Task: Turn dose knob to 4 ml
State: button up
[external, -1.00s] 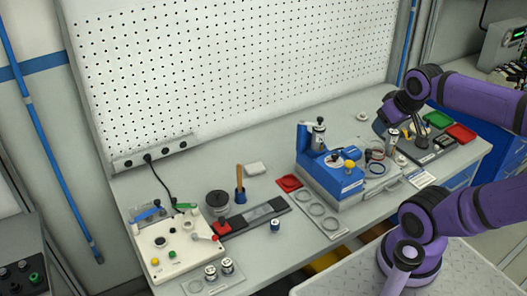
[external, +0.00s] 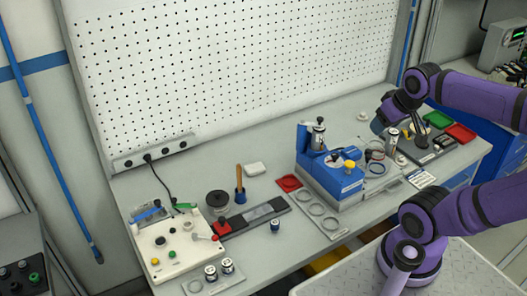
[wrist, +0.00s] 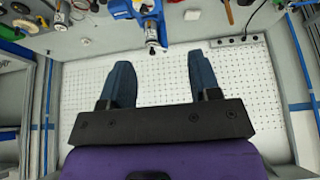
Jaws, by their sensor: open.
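The blue dosing unit (external: 330,172) stands on a grey base in the middle right of the bench in the external view. It carries a metal cylinder (external: 318,136) and a yellow knob (external: 350,164); I cannot tell which part is the dose knob, and no scale is readable. My gripper (external: 400,127) is to the right of the unit, above the bench and apart from it. In the wrist view my gripper (wrist: 162,66) is open, with nothing between its two fingers. The blue unit (wrist: 121,8) shows there at the top edge, beyond the fingertips.
Ring holders (external: 324,217) lie in front of the unit and a red tray (external: 289,183) to its left. A white control box (external: 172,246) stands at the left end. Green (external: 438,119) and red (external: 461,133) trays are at right. A pegboard (external: 235,70) rises behind.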

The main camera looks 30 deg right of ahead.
jog(key=w+d+f+n+g, duration=0.1)
jog(key=w+f+n, duration=0.15)
jog(key=w, duration=0.35)
jog(key=w+d+f+n+g, duration=0.2)
jog(key=w+f, duration=0.1)
jog(key=w, duration=0.4)
jog(key=n+g, duration=0.2)
jog(key=n, duration=0.2)
send_over(335, 155)
notch_tip(335, 155, down, 12)
notch_tip(335, 155, down, 11)
jog(key=shift+d+r, duration=0.1)
jog(key=shift+r, duration=0.1)
jog(key=c, duration=0.9)
